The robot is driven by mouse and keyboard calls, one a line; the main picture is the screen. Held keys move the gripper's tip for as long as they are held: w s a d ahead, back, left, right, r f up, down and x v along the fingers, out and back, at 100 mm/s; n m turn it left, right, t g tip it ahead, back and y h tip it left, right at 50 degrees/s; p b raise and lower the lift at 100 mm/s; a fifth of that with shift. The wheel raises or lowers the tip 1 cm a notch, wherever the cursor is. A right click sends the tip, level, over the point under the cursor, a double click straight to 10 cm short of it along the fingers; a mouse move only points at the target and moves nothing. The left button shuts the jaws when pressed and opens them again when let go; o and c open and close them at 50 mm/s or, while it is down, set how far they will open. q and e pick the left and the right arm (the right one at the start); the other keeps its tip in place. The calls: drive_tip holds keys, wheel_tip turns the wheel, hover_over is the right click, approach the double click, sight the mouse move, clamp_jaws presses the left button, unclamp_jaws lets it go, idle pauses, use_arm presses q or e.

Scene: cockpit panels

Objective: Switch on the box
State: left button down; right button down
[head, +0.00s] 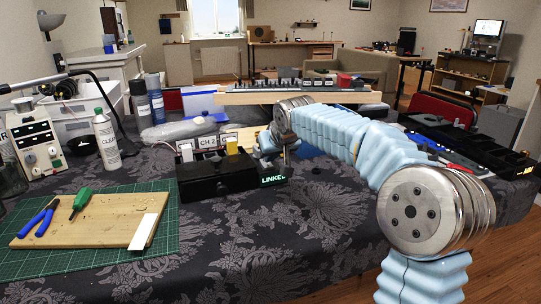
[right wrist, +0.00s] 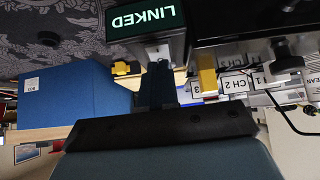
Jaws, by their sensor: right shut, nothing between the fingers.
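The black box (head: 215,182) stands on the dark patterned cloth near the middle of the table. A white lever (head: 187,152) and a yellow lever (head: 231,147) rise from it, with "CH 2" (head: 208,141) and other labels behind. A small sign (head: 272,180) at its right end reads LINKED in light letters on green; it also shows upside down in the right wrist view (right wrist: 145,18). My right gripper (head: 277,150) is shut and empty, just behind the sign at the box's right end. Whether it touches the box I cannot tell. My left gripper is out of view.
A wooden board (head: 95,218) with pliers and a green-handled tool lies on a green mat at the left. The cloth in front of the box is clear.

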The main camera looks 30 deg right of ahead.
wheel_tip(320, 180, up, 3)
drive_tip(key=shift+s+f+p, duration=0.1)
drive_tip(key=shift+p, duration=1.15)
drive_tip(key=s+f+b+v, duration=0.1)
drive_tip(key=b+v, duration=0.1)
drive_tip(key=v, duration=0.9)
drive_tip(key=shift+a, duration=0.1)
